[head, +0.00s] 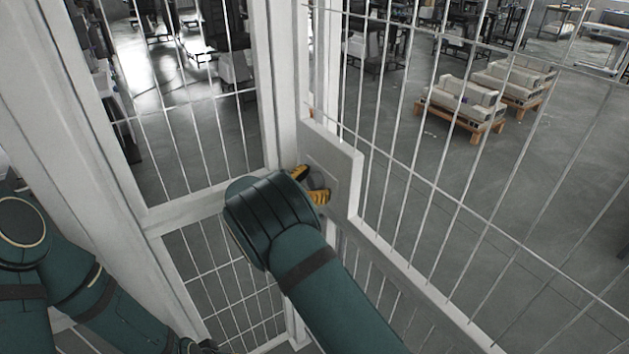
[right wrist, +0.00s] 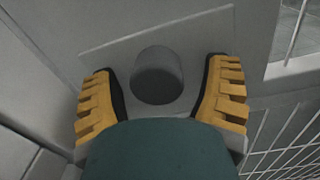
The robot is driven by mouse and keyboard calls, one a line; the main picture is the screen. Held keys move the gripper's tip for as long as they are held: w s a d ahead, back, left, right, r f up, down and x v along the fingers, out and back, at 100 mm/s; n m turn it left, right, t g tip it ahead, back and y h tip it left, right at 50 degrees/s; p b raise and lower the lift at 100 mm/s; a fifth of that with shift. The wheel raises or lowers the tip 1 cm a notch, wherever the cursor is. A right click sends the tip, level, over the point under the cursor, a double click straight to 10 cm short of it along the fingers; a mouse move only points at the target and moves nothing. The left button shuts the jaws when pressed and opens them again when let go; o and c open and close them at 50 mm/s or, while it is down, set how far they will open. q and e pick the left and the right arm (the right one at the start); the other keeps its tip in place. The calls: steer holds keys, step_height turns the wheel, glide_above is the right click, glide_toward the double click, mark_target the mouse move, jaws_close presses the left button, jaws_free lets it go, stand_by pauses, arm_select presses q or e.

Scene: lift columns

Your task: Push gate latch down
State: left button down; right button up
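The white gate (head: 280,90) with its wire mesh stands in front of me in the head view. A light latch plate (head: 340,165) is fixed at its right edge. My right gripper (head: 314,187) is at this plate, partly hidden behind my right wrist. In the right wrist view a grey round knob (right wrist: 158,76) sticks out from the plate (right wrist: 112,52). The yellow fingers of my right gripper (right wrist: 163,100) are spread apart on either side of the knob, with gaps to it. My left arm is at the lower left of the head view; its gripper is not clearly visible.
A mesh fence (head: 480,190) runs to the right of the gate, and a white post (head: 85,130) stands on the left. Behind the fence, pallets with pale boxes (head: 465,100) stand on the grey floor. Workbenches are further back.

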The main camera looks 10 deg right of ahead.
steer(key=shift+a+r, duration=0.1)
steer(key=shift+r, duration=0.05)
steer(key=v, duration=1.1)
steer(key=shift+s+a, duration=0.25)
steer(key=shift+a, duration=0.1)
